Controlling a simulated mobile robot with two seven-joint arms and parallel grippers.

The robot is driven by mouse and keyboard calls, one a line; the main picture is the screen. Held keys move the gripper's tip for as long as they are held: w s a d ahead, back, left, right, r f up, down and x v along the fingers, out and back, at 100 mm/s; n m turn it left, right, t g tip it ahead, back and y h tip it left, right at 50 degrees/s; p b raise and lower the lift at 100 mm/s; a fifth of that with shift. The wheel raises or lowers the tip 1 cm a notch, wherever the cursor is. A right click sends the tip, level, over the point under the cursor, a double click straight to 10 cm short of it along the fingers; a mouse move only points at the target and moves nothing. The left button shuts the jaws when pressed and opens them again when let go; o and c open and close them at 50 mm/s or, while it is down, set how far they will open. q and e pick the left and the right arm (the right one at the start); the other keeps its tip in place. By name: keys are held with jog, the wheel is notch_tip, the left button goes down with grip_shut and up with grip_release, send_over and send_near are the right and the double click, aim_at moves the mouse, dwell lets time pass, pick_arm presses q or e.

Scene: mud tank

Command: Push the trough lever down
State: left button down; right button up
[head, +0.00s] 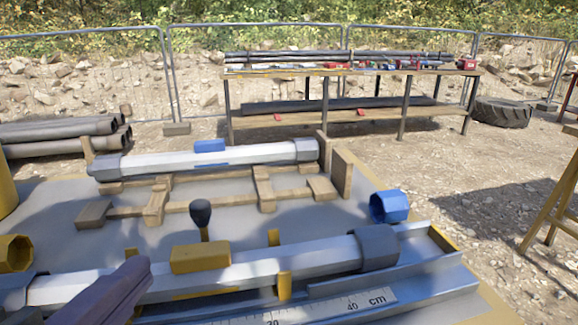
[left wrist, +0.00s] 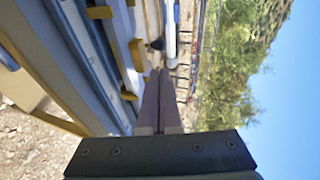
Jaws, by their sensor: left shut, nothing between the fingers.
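The trough lever (head: 200,213) is a short upright stalk with a dark rounded knob, standing just behind the yellow block on the trough's bar. The trough (head: 430,270) is a long grey-blue channel holding a silver hexagonal bar (head: 320,256) with grey end collars. My left gripper (head: 140,265) comes in from the lower left, its dark purple fingers shut and empty. Its tips are over the bar, left of and nearer than the lever, apart from it. In the left wrist view the shut fingers (left wrist: 160,74) point toward the dark knob (left wrist: 157,44). My right gripper is not in view.
A second hexagonal bar (head: 220,158) lies on wooden supports behind. A blue ring (head: 389,207) stands at the right and a yellow ring (head: 15,253) at the left. A centimetre scale (head: 330,308) runs along the front. A tool bench (head: 350,72) stands farther back.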

aim_at(197, 214)
pick_arm(q)
jog(key=b+x, duration=0.1)
jog(key=x, duration=1.3)
jog(key=shift+b, duration=0.35)
